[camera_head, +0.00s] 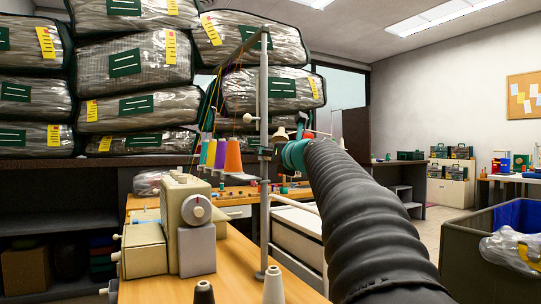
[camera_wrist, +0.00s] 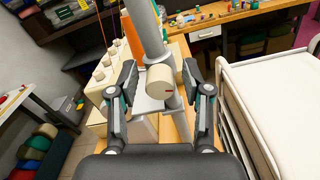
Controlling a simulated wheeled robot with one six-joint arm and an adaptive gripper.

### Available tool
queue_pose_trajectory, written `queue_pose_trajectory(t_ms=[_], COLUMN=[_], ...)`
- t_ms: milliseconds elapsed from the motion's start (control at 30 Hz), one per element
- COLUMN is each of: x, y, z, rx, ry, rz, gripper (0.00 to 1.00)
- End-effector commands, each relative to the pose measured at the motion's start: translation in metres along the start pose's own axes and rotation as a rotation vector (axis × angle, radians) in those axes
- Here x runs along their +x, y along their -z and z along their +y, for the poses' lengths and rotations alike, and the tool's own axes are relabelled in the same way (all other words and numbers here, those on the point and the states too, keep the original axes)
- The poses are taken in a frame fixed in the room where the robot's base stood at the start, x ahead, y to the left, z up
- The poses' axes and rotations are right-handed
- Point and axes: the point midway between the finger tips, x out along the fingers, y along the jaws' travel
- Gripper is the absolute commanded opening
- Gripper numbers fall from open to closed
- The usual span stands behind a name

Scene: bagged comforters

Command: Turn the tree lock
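In the wrist view the pole (camera_wrist: 144,28) rises just beyond my gripper. A beige round knob with a small red mark, which looks like the tree lock (camera_wrist: 160,87), sits on the pole. My gripper (camera_wrist: 160,72) is open, with one dark finger on each side of the knob and a visible gap on both sides. In the head view my arm hides most of the gripper.
A beige sewing machine (camera_head: 185,222) stands left of the pole on the wooden table (camera_head: 235,275). An orange thread cone (camera_wrist: 132,36) is close left of the pole. A white-topped cabinet (camera_wrist: 265,90) is at right. Bagged comforters (camera_head: 135,65) are stacked behind.

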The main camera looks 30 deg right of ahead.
Motion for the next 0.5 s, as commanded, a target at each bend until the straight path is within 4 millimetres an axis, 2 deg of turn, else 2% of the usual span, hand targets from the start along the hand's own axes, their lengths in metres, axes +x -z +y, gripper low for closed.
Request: queue_pose_trajectory(t_ms=[33,100,167,367,500], x=[-0.0001,-0.0002,-0.0002,-0.0002,-0.0001], y=[0.0,-0.0001,0.0,0.0,0.0003], z=[-0.0001,-0.0001,-0.0001,-0.0001,0.0002], rx=[0.0,0.0,0.0,-0.018,-0.117], ry=[0.0,0.0,0.0,0.0,0.0], rz=[0.0,0.0,0.0,0.0,0.0], gripper=[0.31,0.13,0.0,0.0,0.0])
